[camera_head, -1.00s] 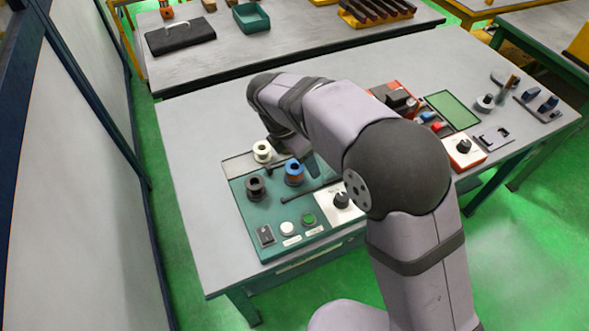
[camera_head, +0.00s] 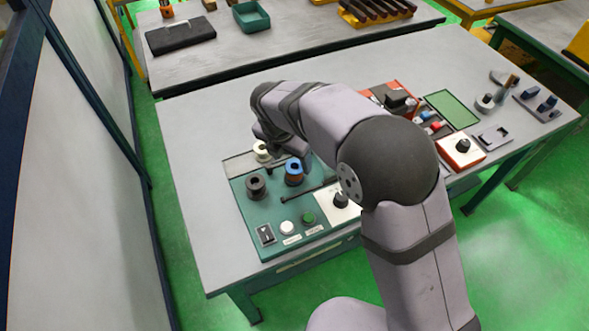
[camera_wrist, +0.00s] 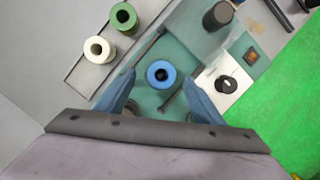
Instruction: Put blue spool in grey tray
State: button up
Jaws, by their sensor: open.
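The blue spool (camera_head: 294,167) with brown winding stands upright on the green board (camera_head: 272,215). In the wrist view the blue spool (camera_wrist: 152,70) is seen from above. My gripper (camera_wrist: 160,82) is open, with one blue finger to each side of the spool in the picture. I cannot tell whether the fingers are level with the spool or above it. The grey tray (camera_wrist: 88,78) lies at the board's far-left edge and also shows in the head view (camera_head: 236,166). It holds a white spool (camera_wrist: 92,56) and a green spool (camera_wrist: 116,12). My arm hides the green spool in the head view.
A black spool (camera_head: 256,184) stands left of the blue one on the board. A dark rod (camera_wrist: 150,46) lies between the blue spool and the tray. A knob box (camera_head: 340,202) and buttons (camera_head: 287,225) are nearby. The table left of the board is clear.

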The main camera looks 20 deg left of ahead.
aim_at(295, 169)
jog(key=shift+p+x, duration=1.1)
jog(key=shift+x, duration=1.5)
jog(key=shift+s+d, duration=0.1)
jog(key=c, duration=1.2)
jog(key=shift+r, duration=0.1)
notch_tip(295, 169, up, 10)
jog(key=shift+f+b, duration=0.1)
jog(key=shift+b, duration=1.15)
